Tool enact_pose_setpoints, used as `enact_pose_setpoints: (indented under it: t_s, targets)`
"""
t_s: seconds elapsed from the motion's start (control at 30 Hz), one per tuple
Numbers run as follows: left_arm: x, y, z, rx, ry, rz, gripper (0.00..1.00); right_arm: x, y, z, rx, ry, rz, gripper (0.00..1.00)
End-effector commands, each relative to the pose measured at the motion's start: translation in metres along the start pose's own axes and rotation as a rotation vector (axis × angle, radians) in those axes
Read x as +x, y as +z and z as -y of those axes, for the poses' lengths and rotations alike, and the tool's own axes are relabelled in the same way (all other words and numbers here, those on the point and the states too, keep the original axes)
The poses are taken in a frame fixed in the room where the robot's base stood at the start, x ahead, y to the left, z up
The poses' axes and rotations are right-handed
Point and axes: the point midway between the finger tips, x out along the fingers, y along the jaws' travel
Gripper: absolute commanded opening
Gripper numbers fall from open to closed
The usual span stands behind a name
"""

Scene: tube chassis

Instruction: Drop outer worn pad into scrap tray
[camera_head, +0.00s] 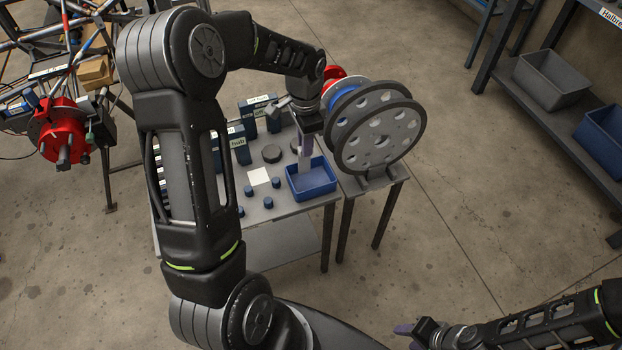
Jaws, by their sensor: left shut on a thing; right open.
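A blue tray (323,187) stands near the front right corner of the small grey table; I take it for the scrap tray. My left gripper (305,158) points down above it, its pale purple fingers over the tray's back part. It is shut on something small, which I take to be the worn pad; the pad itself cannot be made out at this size. My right gripper (408,333) is low at the bottom right, open and far from the table.
A large grey wheel with round holes (378,140) stands just right of the tray. Dark round discs (271,153), small blue cylinders (268,202), a white square (259,177) and blue boxes (240,146) share the table (285,209). A shelf with bins (551,78) is at right.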

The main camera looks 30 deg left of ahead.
Motion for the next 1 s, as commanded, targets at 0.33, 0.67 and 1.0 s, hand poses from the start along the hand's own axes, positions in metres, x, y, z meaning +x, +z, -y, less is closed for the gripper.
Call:
enact_pose_setpoints:
  t_s: [0.33, 0.67, 1.0]
  targets:
    - [0.0, 0.0, 0.0, 0.0, 0.0, 0.0, 0.39, 0.0, 0.0, 0.0, 0.0, 0.0, 0.0, 0.41]
    - [-0.002, 0.0, 0.0, 0.0, -0.001, 0.0, 0.42, 0.0, 0.0, 0.0, 0.0, 0.0, 0.0, 0.41]
    - [-0.043, -0.001, 0.001, 0.001, -0.003, -0.004, 0.42, 0.001, 0.0, 0.0, 0.0, 0.0, 0.0, 0.41]
